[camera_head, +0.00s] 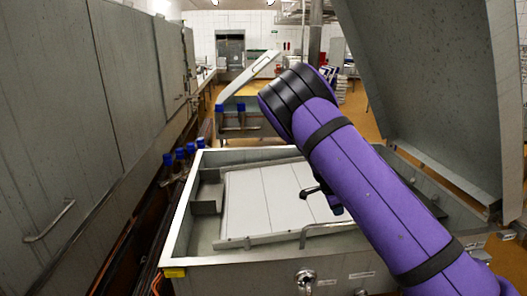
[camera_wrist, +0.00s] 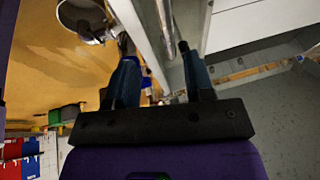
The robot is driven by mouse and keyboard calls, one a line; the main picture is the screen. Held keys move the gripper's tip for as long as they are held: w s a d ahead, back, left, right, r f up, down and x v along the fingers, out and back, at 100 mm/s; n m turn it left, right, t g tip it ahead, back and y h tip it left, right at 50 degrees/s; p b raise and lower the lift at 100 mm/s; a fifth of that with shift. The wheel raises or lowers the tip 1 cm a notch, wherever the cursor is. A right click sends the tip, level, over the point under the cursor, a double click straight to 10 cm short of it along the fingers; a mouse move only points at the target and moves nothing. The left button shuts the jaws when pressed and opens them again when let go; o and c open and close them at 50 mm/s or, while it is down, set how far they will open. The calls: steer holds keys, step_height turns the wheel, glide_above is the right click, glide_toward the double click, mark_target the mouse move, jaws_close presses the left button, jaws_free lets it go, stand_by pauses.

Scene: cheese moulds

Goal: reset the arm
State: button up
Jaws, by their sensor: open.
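My gripper (camera_wrist: 155,58) shows in the wrist view with its two fingers apart and nothing between them. Beyond the fingers are the pale rim of the vat and a metal bar. In the head view my purple arm reaches up and left across the right side of the vat (camera_head: 178,232). The gripper is mostly hidden behind the arm there; only a small dark part shows at the arm's left edge, above the white panels.
White panels (camera_head: 265,200) lie inside the metal vat. Grey cabinets (camera_head: 60,130) line the left side. A large tilted metal sheet (camera_head: 430,80) stands at the right. A table (camera_head: 245,92) stands farther back. Blue-capped fittings (camera_head: 180,154) sit left of the vat.

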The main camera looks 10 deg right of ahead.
steer(key=s+a+r+n+y, duration=0.1)
steer(key=s+r+n+y, duration=0.25)
steer(key=s+r, duration=0.8)
steer(key=s+a+r+n+y, duration=0.1)
steer(key=s+r+n+y, duration=0.4)
steer(key=r, duration=1)
steer(key=s+r+n+t+h, duration=0.1)
steer(key=s+r+n, duration=0.3)
steer(key=s, duration=0.9)
steer(key=s+a+r+n+t+h, duration=0.1)
steer(key=s+r+n, duration=0.4)
steer(key=s, duration=0.9)
steer(key=shift+a+n+t+h, duration=0.15)
steer(key=shift+n+t+h, duration=0.4)
steer(key=shift+h, duration=0.5)
